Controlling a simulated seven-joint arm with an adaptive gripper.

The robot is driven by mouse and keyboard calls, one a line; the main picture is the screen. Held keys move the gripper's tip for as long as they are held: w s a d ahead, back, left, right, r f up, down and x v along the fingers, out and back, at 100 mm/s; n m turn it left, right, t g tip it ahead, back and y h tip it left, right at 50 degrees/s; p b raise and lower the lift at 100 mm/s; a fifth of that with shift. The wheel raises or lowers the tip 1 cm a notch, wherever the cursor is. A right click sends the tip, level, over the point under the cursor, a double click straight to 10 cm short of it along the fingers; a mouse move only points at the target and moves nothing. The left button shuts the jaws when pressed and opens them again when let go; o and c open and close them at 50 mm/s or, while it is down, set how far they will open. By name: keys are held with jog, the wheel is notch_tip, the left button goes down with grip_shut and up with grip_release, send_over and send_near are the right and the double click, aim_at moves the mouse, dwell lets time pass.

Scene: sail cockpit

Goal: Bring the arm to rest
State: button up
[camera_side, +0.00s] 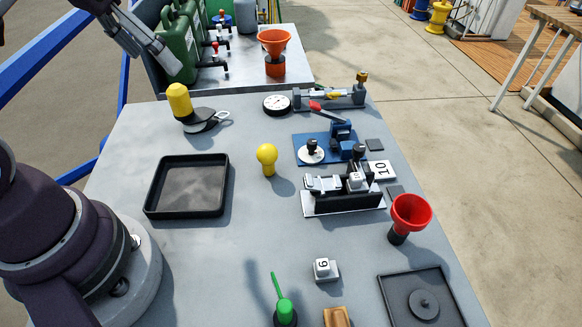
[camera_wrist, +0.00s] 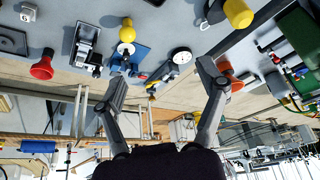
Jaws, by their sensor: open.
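My gripper (camera_wrist: 162,82) shows in the wrist view with its two fingers spread wide apart and nothing between them. In the side view my gripper (camera_side: 140,38) is at the top left, raised beside the green cans, away from the objects on the grey table (camera_side: 130,130). My arm's base stands at the lower left. The wrist view is tilted over, with table objects along its top edge and the deck and railings below. Whether the arm is moving cannot be told from these frames.
Green jerry cans (camera_side: 178,45) and an orange funnel (camera_side: 275,45) stand on the back bench. The table holds a black tray (camera_side: 150,208), a yellow knob (camera_side: 267,157), a blue-based fixture (camera_side: 300,140), a red funnel (camera_side: 410,212) and a green-handled tool (camera_side: 284,310).

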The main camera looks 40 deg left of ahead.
jog(key=s, duration=0.1)
jog(key=s+d+f, duration=0.1)
jog(key=s+f, duration=0.1)
jog(key=shift+d+m+t, duration=0.3)
jog(key=shift+d+t, duration=0.05)
jog(key=shift+t, duration=0.05)
